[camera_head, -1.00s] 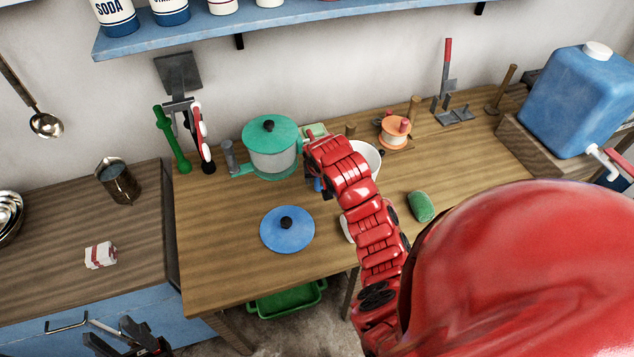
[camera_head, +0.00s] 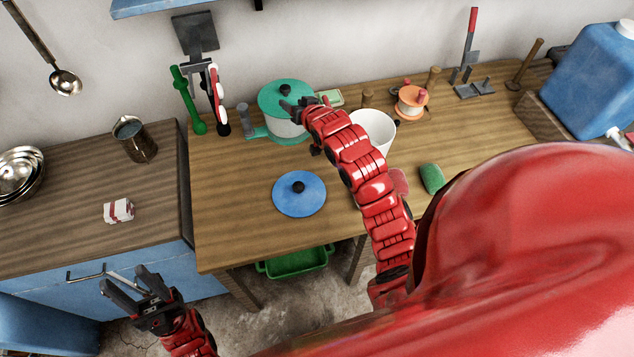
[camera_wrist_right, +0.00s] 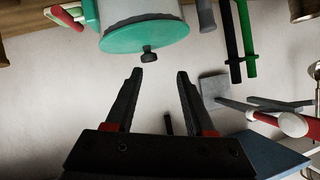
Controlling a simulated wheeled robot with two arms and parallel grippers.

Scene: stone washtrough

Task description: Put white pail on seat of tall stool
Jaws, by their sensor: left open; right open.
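The white pail (camera_head: 374,128) stands upright on the wooden table, just right of my right forearm, which hides part of it. My right gripper (camera_head: 287,105) is open and empty, in front of the green-lidded pot (camera_head: 272,96) and left of the pail. In the right wrist view my open fingers (camera_wrist_right: 160,74) point toward the lid's dark knob (camera_wrist_right: 149,57), with nothing between them. The pail is not visible there. My left gripper (camera_head: 122,278) is open and empty, low in front of the blue cabinet. I cannot identify a tall stool in these frames.
A blue lid (camera_head: 299,197), a green sponge-like piece (camera_head: 432,178) and an orange spool (camera_head: 411,102) lie on the table (camera_head: 240,225). A blue jug (camera_head: 590,90) stands at the right. A green tray (camera_head: 295,262) sits below. The table's left front is clear.

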